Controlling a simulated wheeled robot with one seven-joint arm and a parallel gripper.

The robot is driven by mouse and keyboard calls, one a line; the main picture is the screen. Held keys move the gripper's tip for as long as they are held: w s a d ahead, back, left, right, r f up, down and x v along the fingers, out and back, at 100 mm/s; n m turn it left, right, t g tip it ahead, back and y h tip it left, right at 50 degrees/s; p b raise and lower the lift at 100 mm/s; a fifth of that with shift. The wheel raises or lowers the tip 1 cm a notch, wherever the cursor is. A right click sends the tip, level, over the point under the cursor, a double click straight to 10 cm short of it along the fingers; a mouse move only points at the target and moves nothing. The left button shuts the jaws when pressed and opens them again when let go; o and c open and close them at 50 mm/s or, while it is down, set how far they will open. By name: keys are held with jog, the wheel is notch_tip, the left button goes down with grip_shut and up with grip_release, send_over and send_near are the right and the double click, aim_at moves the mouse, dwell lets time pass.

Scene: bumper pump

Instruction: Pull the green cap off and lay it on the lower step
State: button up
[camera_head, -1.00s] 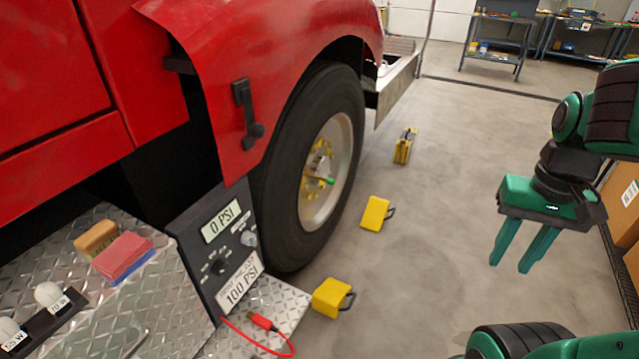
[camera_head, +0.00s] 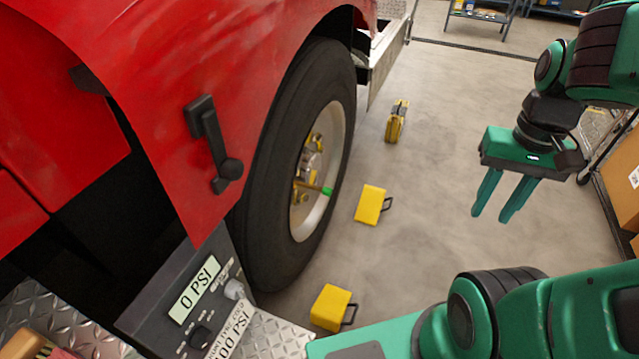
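The green cap (camera_head: 327,191) sits on the end of a thin valve stem that sticks out from the hub of the truck wheel (camera_head: 322,172). My gripper (camera_head: 491,217) hangs to the right of the wheel, fingers pointing down and apart, with nothing between them. It is well clear of the cap. The lower step (camera_head: 270,338) is a diamond-plate surface at the bottom, partly hidden by the gauge box (camera_head: 205,300) and my arm.
Several yellow wheel chocks (camera_head: 370,204) stand on the floor right of the tire. A black handle (camera_head: 213,145) is on the red fender. Cardboard boxes (camera_head: 612,170) are at the right edge. The grey floor between tire and gripper is otherwise open.

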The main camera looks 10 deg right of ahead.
jog(key=shift+d, duration=0.25)
jog(key=shift+o, duration=0.9)
jog(key=w+f+n+g+y, duration=0.2)
jog(key=w+f+n, duration=0.1)
jog(key=w+f, duration=0.75)
jog(key=w+a+f+n+t+y, duration=0.1)
jog(key=w+a+f+y, duration=0.2)
jog(key=w+f, duration=0.35)
jog(key=w+a+f+y, duration=0.2)
jog(key=w+f+y, duration=0.1)
jog(key=f, duration=0.7)
jog(key=w+a+f+m+t+y, duration=0.2)
jog(key=w+a+f+t+y, duration=0.1)
jog(key=w+t, duration=0.3)
jog(key=w+a+f+m+t+y, duration=0.3)
jog(key=w+t, duration=0.3)
jog(key=w, duration=0.2)
jog(key=shift+w, duration=0.15)
